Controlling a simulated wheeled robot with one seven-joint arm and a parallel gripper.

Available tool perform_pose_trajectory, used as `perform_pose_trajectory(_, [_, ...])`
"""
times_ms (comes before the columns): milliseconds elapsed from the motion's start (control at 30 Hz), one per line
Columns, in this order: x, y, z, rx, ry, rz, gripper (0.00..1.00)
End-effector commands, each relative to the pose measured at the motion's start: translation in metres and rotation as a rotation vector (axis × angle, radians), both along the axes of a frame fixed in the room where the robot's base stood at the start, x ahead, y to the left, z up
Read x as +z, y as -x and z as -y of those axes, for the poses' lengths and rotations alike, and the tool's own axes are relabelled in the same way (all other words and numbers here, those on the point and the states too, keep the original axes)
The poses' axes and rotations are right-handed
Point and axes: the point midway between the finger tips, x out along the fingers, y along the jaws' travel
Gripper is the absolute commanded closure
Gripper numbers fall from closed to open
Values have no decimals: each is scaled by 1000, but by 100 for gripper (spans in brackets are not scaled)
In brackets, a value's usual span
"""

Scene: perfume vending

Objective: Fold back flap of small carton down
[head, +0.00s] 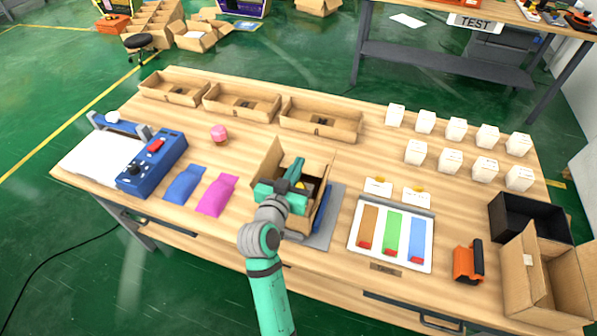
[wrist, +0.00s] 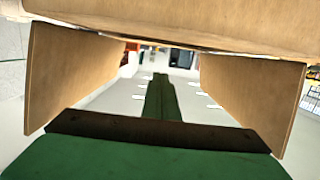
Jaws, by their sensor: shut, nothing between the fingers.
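The small open carton (head: 268,160) stands on the table in the middle of the head view. Its back flap (head: 308,156) stands up at the far side. My gripper (head: 296,168) is shut and empty over the carton's opening, its fingers pointing toward the back flap. My arm and gripper hide part of the carton's near side and inside. In the wrist view, the shut green fingers (wrist: 160,100) run up the middle between two brown cardboard panels, left (wrist: 70,75) and right (wrist: 255,95). Another cardboard panel (wrist: 170,22) spans the top. I cannot tell whether the fingers touch any flap.
Colour-strip tray (head: 393,235) is to the right. Blue (head: 185,184) and pink (head: 217,195) pouches lie left. Open trays (head: 320,120) stand behind; white boxes (head: 450,161) stand back right.

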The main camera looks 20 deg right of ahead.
Motion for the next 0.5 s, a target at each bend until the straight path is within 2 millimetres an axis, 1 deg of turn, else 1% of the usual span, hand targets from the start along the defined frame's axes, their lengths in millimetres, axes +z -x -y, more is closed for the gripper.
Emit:
perform_pose_trajectory(33, [-8, 7, -5, 4, 1, -10, 100])
perform_pose_trajectory(400, [-28, 54, -35, 1, 1, -8, 100])
perform_pose_trajectory(500, [-31, 64, -43, 2, 1, -7, 100])
